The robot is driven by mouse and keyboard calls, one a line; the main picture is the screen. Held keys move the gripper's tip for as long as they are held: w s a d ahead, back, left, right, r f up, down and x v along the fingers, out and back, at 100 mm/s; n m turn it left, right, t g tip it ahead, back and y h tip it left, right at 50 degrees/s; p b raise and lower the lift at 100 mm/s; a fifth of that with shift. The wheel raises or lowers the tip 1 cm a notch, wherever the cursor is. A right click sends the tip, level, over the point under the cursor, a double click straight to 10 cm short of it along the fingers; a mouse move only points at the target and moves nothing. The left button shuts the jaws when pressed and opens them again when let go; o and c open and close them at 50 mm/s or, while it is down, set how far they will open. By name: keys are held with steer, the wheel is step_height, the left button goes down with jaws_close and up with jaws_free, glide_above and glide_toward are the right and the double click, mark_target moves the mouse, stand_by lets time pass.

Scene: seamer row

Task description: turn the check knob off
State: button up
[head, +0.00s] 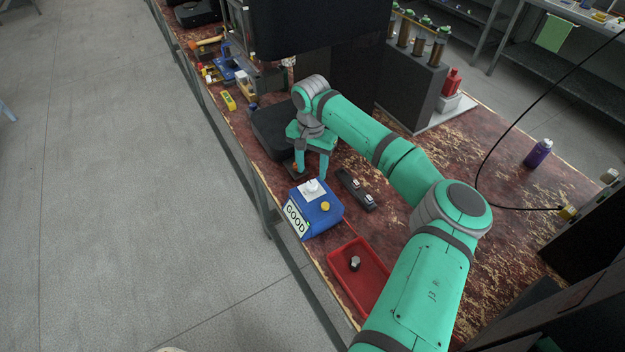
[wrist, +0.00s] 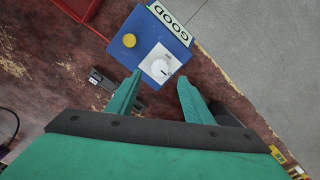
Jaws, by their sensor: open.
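A blue box (head: 322,218) with a "GOOD" label sits at the near edge of the bench. On its top a white knob (head: 312,187) stands on a white plate, beside a yellow button (head: 325,206). In the wrist view the white knob (wrist: 159,68) shows a dark mark on its lower right side. My gripper (head: 311,174) is open and empty, pointing down just behind the box. In the wrist view its fingertips (wrist: 159,76) lie either side of the knob in the picture, seemingly apart from it. Which knob is the check knob is not labelled legibly.
A dark switch strip (head: 357,190) lies right of the box. A black block (head: 268,134) is behind my gripper. A purple can (head: 538,153) stands far right on the bench.

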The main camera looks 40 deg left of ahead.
mark_target(312, 184)
step_height(312, 184, down, 6)
stand_by(0.4)
steer(key=c, duration=1)
